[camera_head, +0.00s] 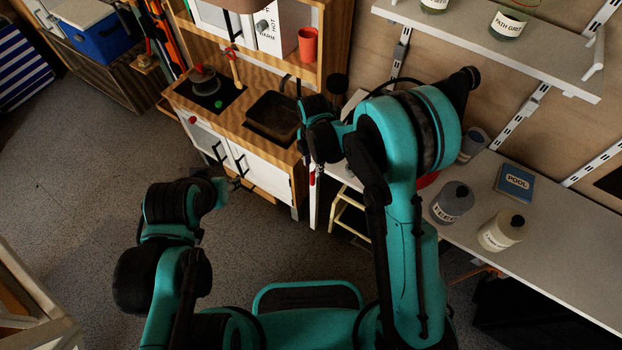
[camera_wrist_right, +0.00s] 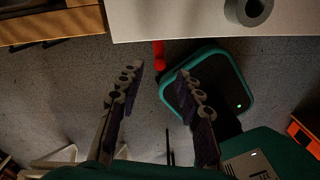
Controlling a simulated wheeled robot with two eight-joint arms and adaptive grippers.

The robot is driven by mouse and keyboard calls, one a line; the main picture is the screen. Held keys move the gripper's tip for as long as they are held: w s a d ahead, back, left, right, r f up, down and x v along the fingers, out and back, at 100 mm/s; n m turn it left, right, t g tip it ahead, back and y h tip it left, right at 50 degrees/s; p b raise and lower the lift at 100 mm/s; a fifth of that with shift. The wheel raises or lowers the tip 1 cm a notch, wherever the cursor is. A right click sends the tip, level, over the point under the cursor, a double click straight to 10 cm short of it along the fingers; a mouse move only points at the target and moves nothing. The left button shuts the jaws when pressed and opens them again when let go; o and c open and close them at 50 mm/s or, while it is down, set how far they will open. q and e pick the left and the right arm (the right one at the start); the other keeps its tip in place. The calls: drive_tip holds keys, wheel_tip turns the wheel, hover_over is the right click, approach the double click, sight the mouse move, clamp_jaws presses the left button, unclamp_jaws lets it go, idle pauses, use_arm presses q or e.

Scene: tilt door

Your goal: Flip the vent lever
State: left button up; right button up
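I cannot pick out a vent lever for sure. A small red handle-like piece (camera_head: 312,179) shows under my right gripper (camera_head: 314,165) in the head view. A red piece (camera_wrist_right: 158,54) also shows just past the fingertips in the right wrist view, below a pale board edge. My right gripper (camera_wrist_right: 160,80) is open there, with nothing between its fingers. My left gripper (camera_head: 238,183) is in front of the toy kitchen's white doors, and its fingers are too small and dark to read.
The wooden toy kitchen (camera_head: 222,118) has a pot, a sink and a red cup (camera_head: 308,44). A pale workbench (camera_head: 570,262) with tins and a blue box (camera_head: 515,182) is at right. A step stool (camera_head: 347,212) stands below. The grey floor (camera_head: 75,180) at left is clear.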

sight(312, 173)
wheel_tip(312, 173, down, 8)
drive_tip(key=b, duration=0.3)
clamp_jaws()
